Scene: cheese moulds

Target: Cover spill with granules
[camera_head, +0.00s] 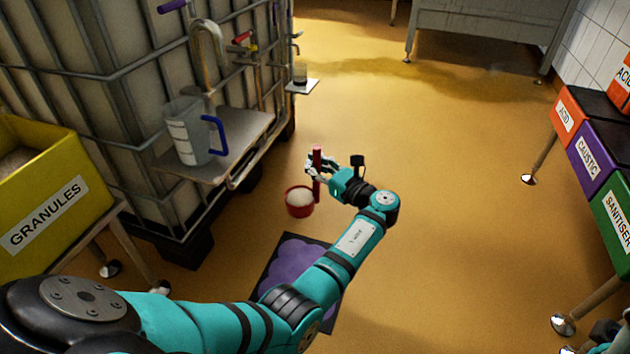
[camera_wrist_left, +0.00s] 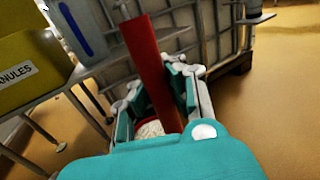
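My left gripper (camera_head: 318,172) is shut on the upright handle of a red scoop (camera_head: 300,208). The scoop's round cup hangs above the floor and holds pale granules. In the left wrist view the red handle (camera_wrist_left: 155,75) stands between the fingers of my left gripper (camera_wrist_left: 160,88), with pale granules below. The yellow granules bin (camera_head: 50,205) stands at the left with granules inside. A darker, wet-looking spill (camera_head: 440,75) spreads over the yellow floor at the back.
A caged tank (camera_head: 110,80) stands left, with a shelf (camera_head: 240,150) bearing a clear jug (camera_head: 190,135) with a blue handle. A dark mat with a purple patch (camera_head: 295,262) lies below my arm. Acid, caustic and sanitiser containers (camera_head: 590,160) line the right. The middle floor is clear.

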